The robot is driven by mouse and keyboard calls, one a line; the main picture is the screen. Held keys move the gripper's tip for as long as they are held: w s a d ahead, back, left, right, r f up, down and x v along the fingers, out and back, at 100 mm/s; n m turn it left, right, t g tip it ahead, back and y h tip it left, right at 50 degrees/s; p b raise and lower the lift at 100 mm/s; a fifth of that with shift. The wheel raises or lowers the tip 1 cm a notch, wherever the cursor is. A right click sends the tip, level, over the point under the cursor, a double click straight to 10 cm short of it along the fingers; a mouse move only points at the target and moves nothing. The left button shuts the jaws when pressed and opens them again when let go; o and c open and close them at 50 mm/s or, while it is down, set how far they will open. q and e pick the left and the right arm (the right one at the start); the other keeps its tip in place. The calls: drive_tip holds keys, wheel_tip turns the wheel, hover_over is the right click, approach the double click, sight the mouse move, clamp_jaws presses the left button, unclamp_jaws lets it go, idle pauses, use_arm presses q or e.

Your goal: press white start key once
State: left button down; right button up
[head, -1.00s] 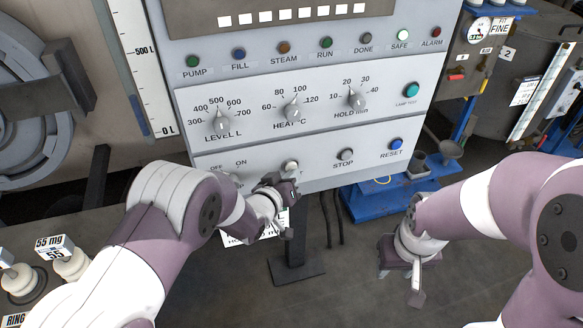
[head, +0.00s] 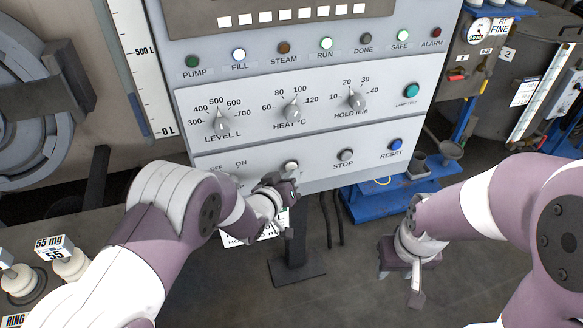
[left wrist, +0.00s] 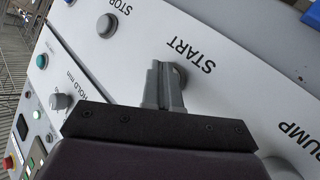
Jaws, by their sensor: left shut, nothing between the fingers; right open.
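The white start key (head: 291,166) sits on the lower strip of the control panel, left of the grey stop key (head: 345,155). In the left wrist view the start key (left wrist: 180,76) shows beside the START lettering, partly hidden by my fingertips. My left gripper (head: 284,186) is shut and empty, just below the key in the head view. Its closed fingers (left wrist: 164,68) point at the key in the left wrist view; I cannot tell whether they touch it. My right gripper (head: 416,288) is open and empty, low at the right, away from the panel.
The blue reset key (head: 396,145) is at the strip's right end. Three knobs, including the hold knob (head: 357,99), sit above. The FILL (head: 239,55), RUN (head: 326,43) and SAFE (head: 402,36) lamps are lit. A blue stand (head: 385,190) is right of the panel.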

use_arm(q)
drive_tip(key=shift+s+d, duration=0.2)
drive_tip(key=shift+s, duration=0.4)
drive_tip(key=s, duration=0.1)
drive_tip(key=s+d+p, duration=0.1)
drive_tip(key=s, duration=0.2)
drive_tip(key=shift+s+d+p, duration=0.25)
drive_tip(key=shift+s+p, duration=0.05)
drive_tip(key=shift+s, duration=0.1)
idle(0.4)
